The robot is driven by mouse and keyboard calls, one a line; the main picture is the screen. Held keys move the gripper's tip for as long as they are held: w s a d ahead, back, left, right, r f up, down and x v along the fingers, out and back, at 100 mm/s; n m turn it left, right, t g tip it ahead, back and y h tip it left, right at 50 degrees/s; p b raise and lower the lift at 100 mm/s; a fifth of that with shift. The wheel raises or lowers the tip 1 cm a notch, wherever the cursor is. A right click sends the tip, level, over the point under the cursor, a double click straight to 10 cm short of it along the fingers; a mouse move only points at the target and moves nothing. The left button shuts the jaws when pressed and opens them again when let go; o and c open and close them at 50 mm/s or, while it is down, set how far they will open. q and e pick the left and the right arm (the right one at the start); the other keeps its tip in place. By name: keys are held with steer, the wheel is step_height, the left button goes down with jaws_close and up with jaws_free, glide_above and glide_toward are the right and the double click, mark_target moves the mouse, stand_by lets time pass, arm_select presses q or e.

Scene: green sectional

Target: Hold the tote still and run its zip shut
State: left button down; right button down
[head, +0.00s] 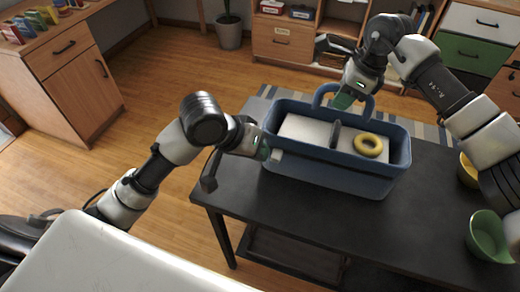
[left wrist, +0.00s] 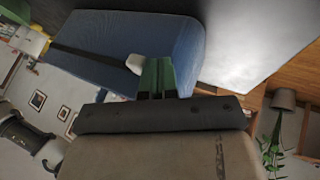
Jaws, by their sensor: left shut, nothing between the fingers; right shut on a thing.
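The blue tote (head: 340,174) stands upright and open on a black table (head: 300,215). A pale interior and a yellow ring (head: 368,145) show inside. My right gripper (head: 344,100) is shut on the tote's far handle (head: 321,96). My left gripper (head: 265,153) is shut and empty at the tote's left end. A small white tab (head: 277,154) is right at its fingertips; it also shows beside the green fingers in the left wrist view (left wrist: 134,64). A dark strip (left wrist: 88,56) runs along the tote there. Whether the fingers touch the tab, I cannot tell.
A dark upright piece (head: 335,134) stands mid-tote beside the ring. A green bowl (head: 488,236) and a yellow bowl (head: 468,170) are at the table's right. Bare tabletop lies in front of the tote. Wooden cabinets stand behind on the floor.

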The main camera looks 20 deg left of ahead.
arm_select(q)
steer(key=shift+d, duration=0.15)
steer(key=d, duration=2.4)
steer(key=shift+w, duration=0.25)
arm_select(e)
steer(key=shift+a+r, duration=0.1)
arm_select(q)
steer(key=s+a+r, duration=0.3)
steer(key=a+r, duration=0.5)
steer(key=shift+s+a, duration=0.35)
steer(key=shift+s, duration=0.05)
arm_select(e)
steer(key=c, duration=0.9)
jaws_free()
